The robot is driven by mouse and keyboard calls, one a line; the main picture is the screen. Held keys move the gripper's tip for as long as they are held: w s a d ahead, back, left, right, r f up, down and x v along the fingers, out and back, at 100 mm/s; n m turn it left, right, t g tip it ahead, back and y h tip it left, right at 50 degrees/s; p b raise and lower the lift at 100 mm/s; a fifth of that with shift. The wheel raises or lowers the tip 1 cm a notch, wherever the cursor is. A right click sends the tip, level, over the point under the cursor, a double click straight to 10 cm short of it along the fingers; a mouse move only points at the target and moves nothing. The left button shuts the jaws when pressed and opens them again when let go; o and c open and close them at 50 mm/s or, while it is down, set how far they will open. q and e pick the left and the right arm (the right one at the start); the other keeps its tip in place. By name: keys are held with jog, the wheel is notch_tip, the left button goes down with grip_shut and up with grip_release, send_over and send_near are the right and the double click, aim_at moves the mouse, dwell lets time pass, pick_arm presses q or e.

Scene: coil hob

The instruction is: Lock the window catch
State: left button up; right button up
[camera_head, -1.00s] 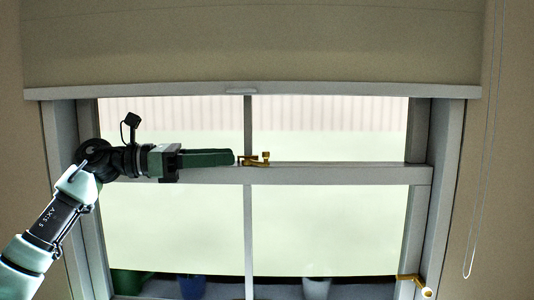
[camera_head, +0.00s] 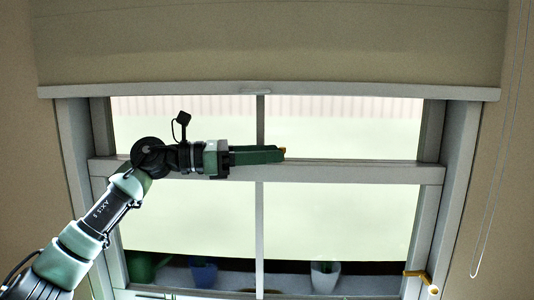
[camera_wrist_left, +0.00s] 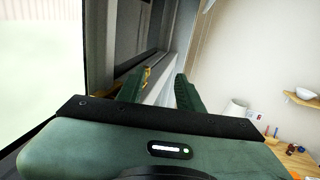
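The brass window catch sits on the window's middle rail (camera_head: 350,171). In the head view my left gripper (camera_head: 283,154) lies level along the rail and hides nearly all of the catch; only a small orange-gold bit shows at the fingertips. In the left wrist view the two green fingers of the gripper (camera_wrist_left: 160,77) are apart. A bit of the brass catch (camera_wrist_left: 147,75) shows close to the left finger's tip, with another brass bit behind that finger. Whether finger and catch touch cannot be told. My right gripper is in neither view.
A second brass handle (camera_head: 421,279) is at the window's lower right. A roller blind (camera_head: 270,45) hangs above, with a cord loop (camera_head: 476,272) at right. A blue pot (camera_head: 204,274) and a white pot (camera_head: 325,276) stand low behind the glass. A wall shelf (camera_wrist_left: 303,101) shows at right.

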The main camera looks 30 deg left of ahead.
pick_arm(q)
jog(key=shift+d+f, duration=0.1)
jog(key=c, duration=0.5)
jog(key=shift+w+f, duration=0.1)
jog(key=shift+f, duration=0.05)
grip_shut()
jog(key=shift+f, duration=0.1)
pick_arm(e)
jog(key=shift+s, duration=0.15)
pick_arm(q)
jog(key=shift+c, duration=0.5)
grip_release()
jog(key=o, duration=0.5)
jog(key=shift+d+g, duration=0.1)
jog(key=shift+g, duration=0.2)
jog(key=shift+o, duration=1.4)
jog(key=shift+s+d, duration=0.1)
jog(key=shift+s, duration=0.1)
jog(key=shift+r, duration=0.25)
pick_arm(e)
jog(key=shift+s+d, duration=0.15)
